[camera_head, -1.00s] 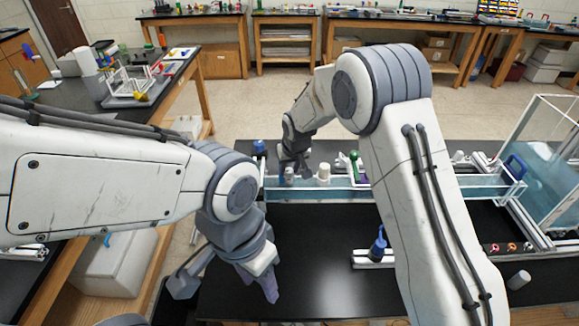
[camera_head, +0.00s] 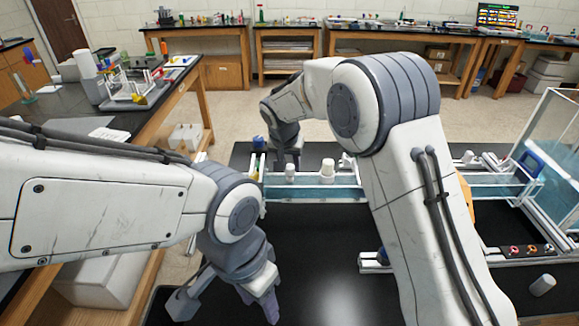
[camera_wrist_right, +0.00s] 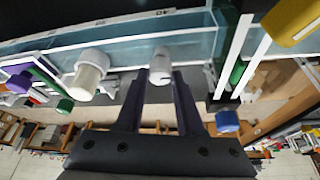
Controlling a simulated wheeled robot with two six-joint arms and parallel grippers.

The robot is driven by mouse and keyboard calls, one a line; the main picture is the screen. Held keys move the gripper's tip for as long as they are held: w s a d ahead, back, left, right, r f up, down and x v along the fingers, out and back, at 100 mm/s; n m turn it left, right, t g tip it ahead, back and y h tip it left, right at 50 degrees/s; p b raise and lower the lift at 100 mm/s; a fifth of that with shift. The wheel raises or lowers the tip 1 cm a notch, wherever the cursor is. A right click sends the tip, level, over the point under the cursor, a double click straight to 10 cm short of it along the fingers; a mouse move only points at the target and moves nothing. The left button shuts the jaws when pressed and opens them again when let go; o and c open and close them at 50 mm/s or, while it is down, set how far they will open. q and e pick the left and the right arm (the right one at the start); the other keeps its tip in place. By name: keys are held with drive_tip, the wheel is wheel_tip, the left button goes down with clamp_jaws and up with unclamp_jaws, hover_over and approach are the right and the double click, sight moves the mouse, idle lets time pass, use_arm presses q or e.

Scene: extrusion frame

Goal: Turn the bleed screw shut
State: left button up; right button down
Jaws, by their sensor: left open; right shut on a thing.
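A clear trough (camera_head: 310,192) with light blue walls runs across the black table. A small white knob (camera_head: 290,172), likely the bleed screw, stands upright at its left part; a larger white knob (camera_head: 327,170) is to its right. My right gripper (camera_head: 287,165) reaches down at the small knob from behind. In the right wrist view the small knob (camera_wrist_right: 160,66) sits between the fingertips of my right gripper (camera_wrist_right: 158,80), shut on it. The larger knob (camera_wrist_right: 88,76) is just left. My left gripper (camera_head: 226,306) is open and empty over the table's front left.
A blue knob (camera_head: 258,143) stands left of my right gripper. A clear tank (camera_head: 556,150) stands at the right. A loose grey cylinder (camera_head: 543,284) lies front right. My right arm hides the trough's middle. The black tabletop (camera_head: 325,255) is bare in front.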

drive_tip(key=c, duration=0.5)
unclamp_jaws()
drive_tip(key=shift+c, duration=0.2)
drive_tip(key=shift+s+r, duration=0.2)
drive_tip(key=shift+r, duration=0.3)
drive_tip(key=b+v, duration=0.2)
drive_tip(key=v, duration=0.7)
drive_tip(key=shift+r, duration=0.2)
drive_tip(key=shift+s, duration=0.1)
